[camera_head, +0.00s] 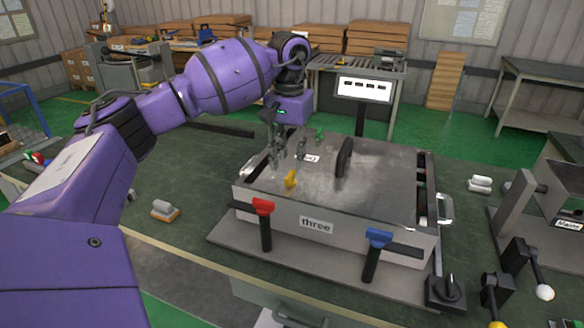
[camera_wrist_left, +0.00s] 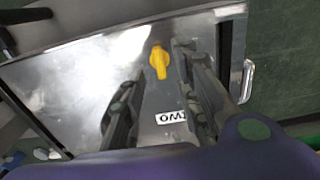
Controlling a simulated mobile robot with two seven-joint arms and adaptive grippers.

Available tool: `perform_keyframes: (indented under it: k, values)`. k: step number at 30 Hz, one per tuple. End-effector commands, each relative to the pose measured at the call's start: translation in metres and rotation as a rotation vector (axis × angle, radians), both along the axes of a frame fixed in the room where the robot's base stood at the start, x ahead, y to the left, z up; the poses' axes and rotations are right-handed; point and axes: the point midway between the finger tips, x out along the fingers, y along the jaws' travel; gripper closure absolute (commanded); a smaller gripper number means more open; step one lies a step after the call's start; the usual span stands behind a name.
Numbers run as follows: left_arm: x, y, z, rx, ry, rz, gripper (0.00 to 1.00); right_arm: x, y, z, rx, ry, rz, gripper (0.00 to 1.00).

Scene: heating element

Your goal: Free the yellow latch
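The yellow latch (camera_head: 290,180) is a small knob on the metal top of the box (camera_head: 380,185), near its front left part. My left gripper (camera_head: 284,158) hangs over the left part of the lid, behind the latch in the head view. It is open and empty. In the left wrist view the yellow latch (camera_wrist_left: 159,61) lies just beyond the fingertips, near the gap between the two fingers (camera_wrist_left: 160,65). The fingers look apart from it. My right gripper is not in view.
A red-topped handle (camera_head: 263,207) and a blue-topped handle (camera_head: 378,239) stand at the box's front. A black handle (camera_head: 344,158) rises from the lid, with a small green piece (camera_head: 319,134) behind. A sign (camera_head: 363,88) stands at the back. A black knob (camera_head: 447,289) sits front right.

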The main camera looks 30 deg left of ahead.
Motion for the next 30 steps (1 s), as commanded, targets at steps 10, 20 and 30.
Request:
perform_keyframes:
  k: [10, 20, 30]
  values:
    - [0.0, -0.001, -0.041, -0.002, 0.0, -0.001, 0.7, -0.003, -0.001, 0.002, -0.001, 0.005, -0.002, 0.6]
    - [0.0, -0.001, -0.044, -0.002, 0.0, 0.0, 0.76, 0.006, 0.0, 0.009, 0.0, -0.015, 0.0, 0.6]
    - [0.0, -0.001, -0.043, -0.002, 0.0, 0.0, 1.0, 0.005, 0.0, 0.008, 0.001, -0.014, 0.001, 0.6]
